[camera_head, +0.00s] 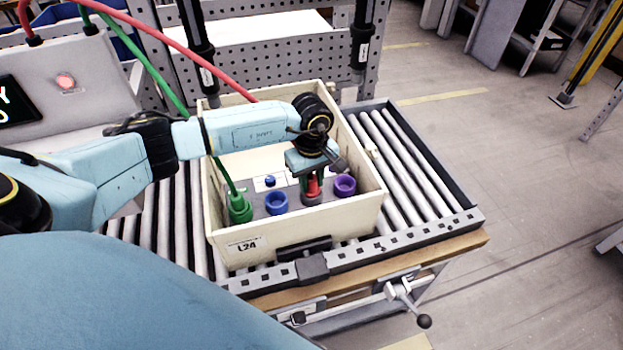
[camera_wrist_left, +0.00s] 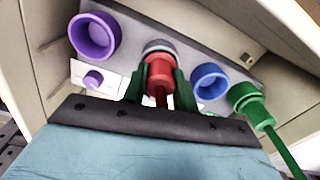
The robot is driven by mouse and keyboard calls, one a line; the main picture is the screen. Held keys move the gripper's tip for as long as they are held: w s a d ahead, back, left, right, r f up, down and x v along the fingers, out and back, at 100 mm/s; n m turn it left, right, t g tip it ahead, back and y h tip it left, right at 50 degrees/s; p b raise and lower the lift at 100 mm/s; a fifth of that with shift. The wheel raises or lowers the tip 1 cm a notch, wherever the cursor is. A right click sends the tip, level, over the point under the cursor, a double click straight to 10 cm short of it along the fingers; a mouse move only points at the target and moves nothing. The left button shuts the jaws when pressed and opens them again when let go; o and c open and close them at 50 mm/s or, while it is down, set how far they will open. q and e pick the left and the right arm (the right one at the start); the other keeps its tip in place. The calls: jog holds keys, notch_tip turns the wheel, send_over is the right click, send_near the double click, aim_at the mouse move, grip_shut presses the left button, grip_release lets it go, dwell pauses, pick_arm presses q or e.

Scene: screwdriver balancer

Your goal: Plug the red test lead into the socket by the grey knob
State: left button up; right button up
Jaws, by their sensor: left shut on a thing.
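My left gripper (camera_head: 312,180) is shut on the red plug (camera_wrist_left: 160,72) of the red test lead (camera_head: 190,52). It holds the plug at the grey-ringed socket (camera_wrist_left: 158,46), between the blue socket (camera_head: 276,203) and the purple socket (camera_head: 345,186). The plug lines up with the grey ring and meets it in the pictures; how deep it sits I cannot tell. A blue knob (camera_head: 270,181) shows on a white plate behind the sockets, and a purple knob (camera_wrist_left: 93,80) shows in the wrist view. No grey knob shows; my gripper covers part of the plate. My right gripper is out of view.
A green plug (camera_head: 239,206) with a green lead sits at the panel's left end. The cream box (camera_head: 225,248), marked L24, walls the panel in and stands on a roller conveyor (camera_head: 395,160). A grey tester (camera_head: 62,85) stands at left. Rollers right of the box are clear.

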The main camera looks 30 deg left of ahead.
pick_arm(q)
jog(key=o, duration=1.1)
jog(key=shift+r, duration=0.1)
notch_tip(320, 180, up, 13)
jog(key=shift+r+b, duration=0.15)
jog(key=shift+b, duration=0.15)
jog(key=shift+s, duration=0.1)
